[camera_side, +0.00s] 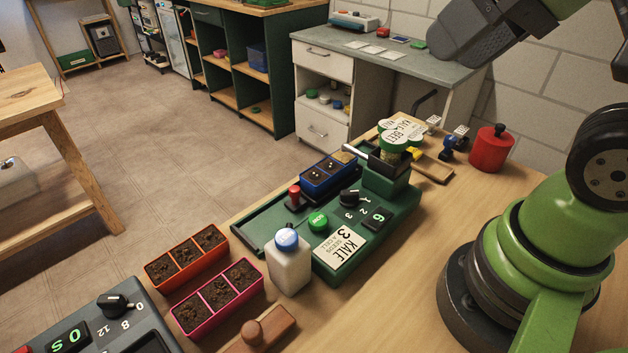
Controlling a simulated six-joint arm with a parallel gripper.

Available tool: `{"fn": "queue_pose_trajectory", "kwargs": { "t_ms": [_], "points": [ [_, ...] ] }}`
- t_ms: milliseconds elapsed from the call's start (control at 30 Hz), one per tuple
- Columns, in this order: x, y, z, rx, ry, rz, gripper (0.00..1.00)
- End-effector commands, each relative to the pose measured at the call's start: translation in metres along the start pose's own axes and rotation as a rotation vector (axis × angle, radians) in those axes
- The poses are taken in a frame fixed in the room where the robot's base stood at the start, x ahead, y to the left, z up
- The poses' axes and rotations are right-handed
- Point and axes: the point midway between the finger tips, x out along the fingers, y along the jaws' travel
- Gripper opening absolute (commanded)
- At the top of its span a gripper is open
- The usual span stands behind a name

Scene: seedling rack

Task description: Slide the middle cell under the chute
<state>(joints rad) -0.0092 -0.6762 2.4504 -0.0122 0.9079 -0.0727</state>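A blue tray (320,184) with a row of soil-filled cells sits in the track of the green seeder (375,228). Its middle cell (333,167) shows pale specks on dark soil, as does the cell to its left. My gripper (445,48) is high at the upper right, well away from the tray.
A white bottle with a blue cap (289,265) stands before the seeder. A red-knobbed peg (294,196) is beside the tray's left end. Orange (187,257) and pink (217,298) trays lie left. A red canister (490,150) stands right. The seeder's track is clear at left.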

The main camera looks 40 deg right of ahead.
Motion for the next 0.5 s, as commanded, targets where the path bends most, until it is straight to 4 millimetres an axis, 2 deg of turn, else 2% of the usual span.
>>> {"fn": "queue_pose_trajectory", "kwargs": {
  "t_ms": [167,267,367,500],
  "points": [
    [0.026,-0.011,-0.035,-0.289,-0.128,0.03,0.48],
    [0.051,-0.018,-0.056,-0.493,-0.214,0.032,0.48],
    [0.082,-0.023,-0.072,-0.697,-0.301,0.021,0.48],
    [0.135,-0.028,-0.084,-0.981,-0.428,-0.02,0.48]
  ]
}}
